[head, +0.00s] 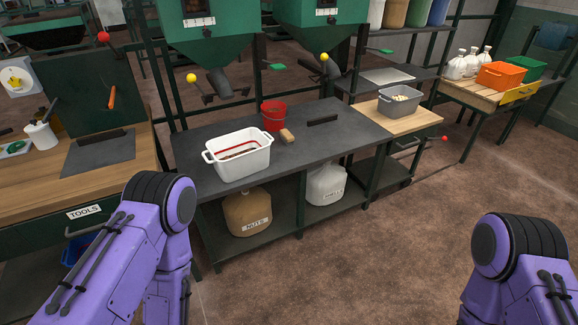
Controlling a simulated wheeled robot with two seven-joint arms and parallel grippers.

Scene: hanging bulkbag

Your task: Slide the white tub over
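The white tub (240,157) stands upright on the dark grey bench top (330,147), near its front left. It has a handle lip at each end, a red line along its inside wall and some brownish contents at the bottom. My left arm comes in at the lower left and my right arm at the lower right. Both are short of the bench, apart from the tub. Neither gripper shows in the head view.
A red bucket (273,117), a tan block (287,136) and a black bar (322,120) are on the bench. Green hoppers (205,45) with spouts hang above its back. A grey bin (399,101) stands on the wooden top at right. Bare bench lies right of the tub.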

